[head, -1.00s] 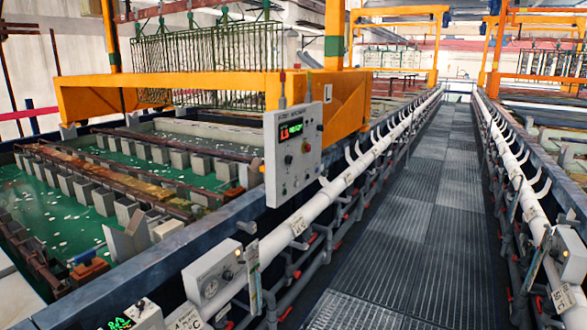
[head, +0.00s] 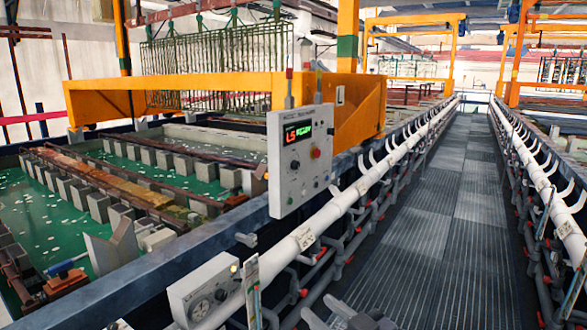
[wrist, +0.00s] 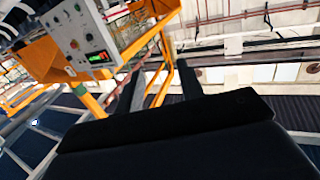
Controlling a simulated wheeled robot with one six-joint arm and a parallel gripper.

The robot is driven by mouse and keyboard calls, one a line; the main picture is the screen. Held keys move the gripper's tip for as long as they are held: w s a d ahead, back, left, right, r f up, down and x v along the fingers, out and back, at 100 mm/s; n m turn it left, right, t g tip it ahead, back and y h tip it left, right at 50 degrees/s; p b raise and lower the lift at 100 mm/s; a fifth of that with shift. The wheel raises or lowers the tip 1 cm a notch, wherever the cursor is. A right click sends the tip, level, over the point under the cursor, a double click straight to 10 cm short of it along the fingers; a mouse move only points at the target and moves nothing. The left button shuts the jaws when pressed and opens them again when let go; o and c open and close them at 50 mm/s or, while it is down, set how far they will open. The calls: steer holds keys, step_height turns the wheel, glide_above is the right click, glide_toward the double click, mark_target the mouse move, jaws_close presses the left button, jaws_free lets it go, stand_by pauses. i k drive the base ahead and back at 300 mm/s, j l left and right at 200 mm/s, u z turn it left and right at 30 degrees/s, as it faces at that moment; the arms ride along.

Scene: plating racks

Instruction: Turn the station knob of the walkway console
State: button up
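The walkway console (head: 300,160) is an upright pale grey box at the left walkway rail. It has a lit display with a red "L5" and green text. Below the display are a dark knob (head: 295,165), a red button (head: 316,153) and several small controls; I cannot read which is the station knob. The console also shows tilted at the upper left of the wrist view (wrist: 98,40). My gripper (wrist: 157,82) shows there as two dark fingers set apart, with nothing between them. It is away from the console. A dark part of my arm shows at the head view's bottom edge.
A smaller grey box with a dial (head: 205,292) sits on the white rail pipe (head: 330,212) in front of the console. Green tanks lie to the left, under an orange gantry beam (head: 200,92). The grated walkway (head: 440,220) is clear ahead.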

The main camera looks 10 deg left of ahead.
mark_target(295, 165)
steer(key=i+l+u, duration=0.15)
steer(key=i, duration=0.4)
steer(key=i+u, duration=0.15)
steer(key=i, duration=0.45)
steer(key=i+l+u, duration=0.1)
steer(key=i+l, duration=0.2)
steer(key=i, duration=0.2)
steer(key=i+l+u, duration=0.15)
steer(key=i, duration=0.4)
steer(key=i+l+u, duration=0.15)
steer(key=i+l, duration=0.25)
steer(key=i, duration=0.15)
